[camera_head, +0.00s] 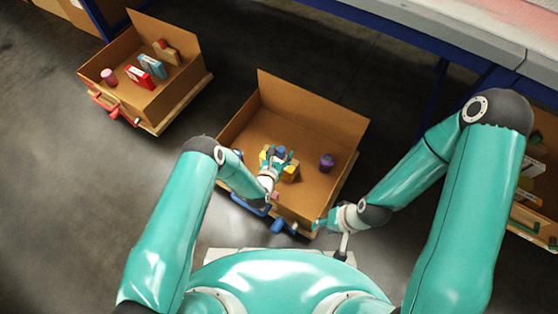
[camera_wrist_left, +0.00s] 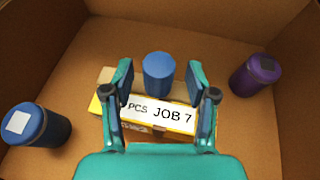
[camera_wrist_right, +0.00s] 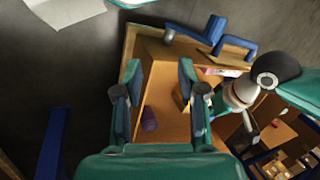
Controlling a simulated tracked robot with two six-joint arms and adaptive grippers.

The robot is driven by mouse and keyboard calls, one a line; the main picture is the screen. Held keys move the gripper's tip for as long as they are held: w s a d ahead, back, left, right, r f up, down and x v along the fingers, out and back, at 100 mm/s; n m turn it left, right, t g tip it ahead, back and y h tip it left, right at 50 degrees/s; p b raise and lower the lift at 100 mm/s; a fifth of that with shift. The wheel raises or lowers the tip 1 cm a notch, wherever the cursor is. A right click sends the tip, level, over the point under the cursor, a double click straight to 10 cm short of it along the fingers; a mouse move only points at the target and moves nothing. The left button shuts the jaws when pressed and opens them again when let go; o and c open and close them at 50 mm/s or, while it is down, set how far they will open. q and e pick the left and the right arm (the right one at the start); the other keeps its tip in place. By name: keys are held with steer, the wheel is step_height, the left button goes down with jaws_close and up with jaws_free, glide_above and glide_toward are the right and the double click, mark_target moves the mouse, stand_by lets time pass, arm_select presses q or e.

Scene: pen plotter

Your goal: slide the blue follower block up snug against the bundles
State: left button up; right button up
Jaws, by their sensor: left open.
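A box with the white label "PCS JOB 7" and yellow edges (camera_wrist_left: 157,113) lies in the near cardboard box (camera_head: 312,108). A blue cylinder (camera_wrist_left: 158,73) stands just behind it; I cannot make out a separate blue follower block. A tan block (camera_wrist_left: 107,77) shows behind the labelled box's left end. My left gripper (camera_head: 278,158) is inside the cardboard box, open, its fingers either side of the labelled box in the left wrist view (camera_wrist_left: 160,80); contact is unclear. My right gripper (camera_wrist_right: 159,80) is open and empty, outside the cardboard box near its front right corner.
A blue handle (camera_head: 280,226) is on the front. A second box (camera_head: 124,48) with red and blue packs stands back left. Dark floor lies between.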

arm_select(q)
steer(key=v, duration=1.1)
steer(key=shift+s, duration=0.4)
steer(key=shift+r, duration=0.15)
